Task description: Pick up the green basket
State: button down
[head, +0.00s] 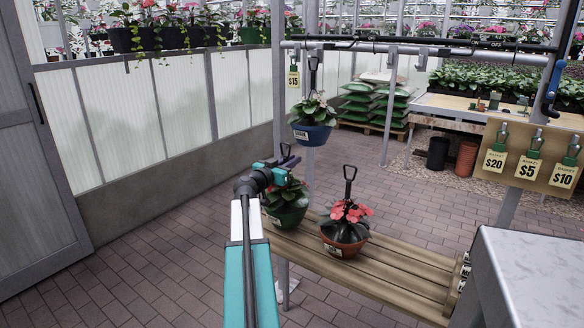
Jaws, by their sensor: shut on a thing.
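The green basket (288,217) is a dark green pot with broad green leaves, at the left end of the wooden bench. My gripper (287,156) is just above it, shut on the basket's handle, which is mostly hidden behind my gripper. My arm covers part of the pot's left side. The basket looks upright. I cannot tell whether its base touches the bench or is just clear of it.
A terracotta basket (345,249) with red flowers and an upright black handle stands close by on the slatted bench (390,276). A blue basket (312,135) hangs above from the metal rail (420,51). A price board (530,157) and grey counter (540,265) are right.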

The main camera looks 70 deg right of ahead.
jog(key=s+a+r+b, duration=0.1)
jog(key=s+a, duration=0.1)
jog(key=a, duration=0.4)
jog(key=s+a+r+b, duration=0.1)
jog(key=s+a+b, duration=0.1)
jog(key=a, duration=0.5)
jog(key=shift+s+r, duration=0.3)
jog(key=shift+s, duration=0.2)
jog(key=a+b, duration=0.1)
jog(key=b, duration=0.3)
jog(key=shift+s+a+r, duration=0.15)
jog(key=shift+s+a, duration=0.1)
jog(key=shift+a, duration=0.1)
jog(key=shift+a+r, duration=0.1)
jog(key=shift+a, duration=0.05)
